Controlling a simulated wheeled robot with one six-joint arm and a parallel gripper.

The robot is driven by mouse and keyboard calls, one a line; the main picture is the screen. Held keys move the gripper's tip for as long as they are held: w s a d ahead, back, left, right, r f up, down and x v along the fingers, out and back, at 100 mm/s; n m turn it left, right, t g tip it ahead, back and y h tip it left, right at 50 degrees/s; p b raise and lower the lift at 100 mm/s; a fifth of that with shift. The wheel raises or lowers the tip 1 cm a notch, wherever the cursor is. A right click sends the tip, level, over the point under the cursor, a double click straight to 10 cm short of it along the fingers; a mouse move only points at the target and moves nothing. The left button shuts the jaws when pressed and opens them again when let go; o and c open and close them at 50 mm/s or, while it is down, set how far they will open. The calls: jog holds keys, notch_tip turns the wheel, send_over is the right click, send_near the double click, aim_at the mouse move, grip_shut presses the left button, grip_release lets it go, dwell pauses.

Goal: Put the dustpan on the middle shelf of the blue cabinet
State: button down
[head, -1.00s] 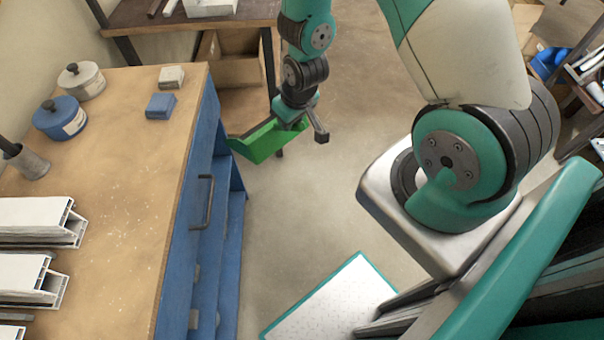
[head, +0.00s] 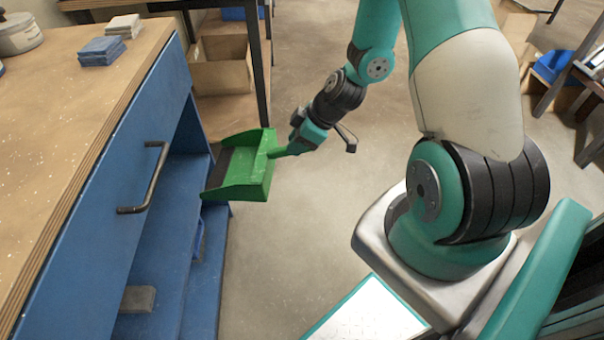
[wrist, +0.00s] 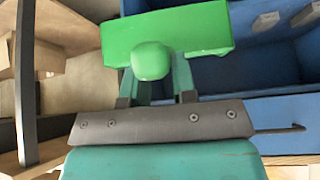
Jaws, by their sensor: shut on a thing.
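The green dustpan (head: 245,172) is held in the air, its open mouth facing left toward the blue cabinet (head: 95,220). My gripper (head: 293,147) is shut on the dustpan's handle at its right side. In the wrist view the dustpan (wrist: 165,35) lies just ahead of my gripper (wrist: 160,85), with the rounded handle end toward the camera. The dustpan's front edge is at the cabinet's open side, close to the shelf (head: 175,200); I cannot tell whether they touch. The shelf's inner part is partly hidden by the cabinet front.
A dark bar handle (head: 150,180) sticks out from the cabinet front. A grey block (head: 137,299) lies on a lower level. Blue and grey pads (head: 102,50) lie on the wooden bench top. A cardboard box (head: 221,75) stands behind. The floor right of the cabinet is clear.

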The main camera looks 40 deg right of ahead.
notch_tip(320, 180, down, 5)
jog(key=d+n+y+b, duration=0.1)
jog(key=d+n+b, duration=0.1)
jog(key=b, duration=0.3)
send_over(234, 175)
jog(key=w+a, duration=0.2)
jog(key=shift+s+a+f+y, duration=0.1)
jog(key=shift+f+y, duration=0.05)
jog(key=shift+f, duration=0.3)
jog(key=shift+a+f+y, duration=0.1)
jog(key=shift+f+y, duration=0.05)
jog(key=shift+f, duration=0.3)
jog(key=b+x, duration=0.3)
jog(key=x, duration=0.3)
jog(key=shift+w+a+r, duration=0.35)
jog(key=shift+a, duration=0.1)
grip_release()
jog(key=shift+d, duration=0.1)
jog(key=shift+s+d+r+p, duration=0.4)
jog(key=shift+s+d+r, duration=0.15)
jog(key=shift+s+d, duration=0.75)
jog(key=shift+s+d+r+p, duration=0.5)
jog(key=shift+s+d, duration=0.4)
jog(key=shift+d, duration=0.75)
jog(key=shift+s+d+r+p, duration=0.3)
jog(key=shift+s+d+r, duration=0.35)
jog(key=shift+s+d, duration=0.65)
jog(key=shift+w+d, duration=0.15)
jog(key=shift+w, duration=0.05)
